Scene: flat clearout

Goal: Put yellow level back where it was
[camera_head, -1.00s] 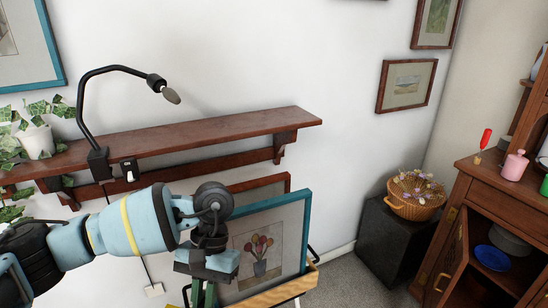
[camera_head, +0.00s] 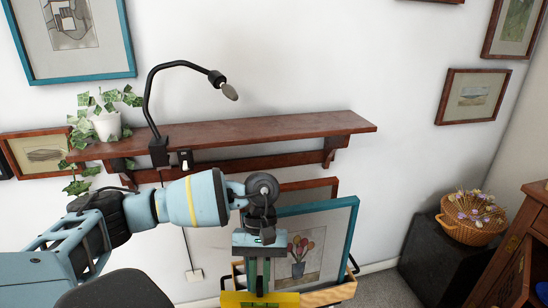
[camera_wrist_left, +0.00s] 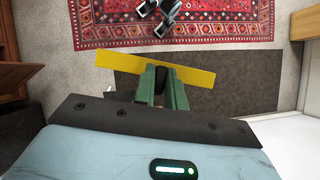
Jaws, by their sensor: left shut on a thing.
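The yellow level (camera_head: 259,299) is a flat yellow bar at the bottom of the head view. It also shows in the left wrist view (camera_wrist_left: 118,63), running across between the green fingers. My left gripper (camera_head: 259,284) points down and is shut on it; the fingers show in the left wrist view (camera_wrist_left: 162,85). The level hangs in front of a wooden crate (camera_head: 330,294) that holds framed pictures. My right gripper is not in view.
A teal-framed tulip picture (camera_head: 318,245) leans in the crate, right of my gripper. A wall shelf (camera_head: 250,130) with a lamp (camera_head: 160,150) and a potted ivy (camera_head: 106,125) is above. A black block (camera_head: 425,250) bears a basket (camera_head: 470,218). A red rug (camera_wrist_left: 240,25) lies on the floor.

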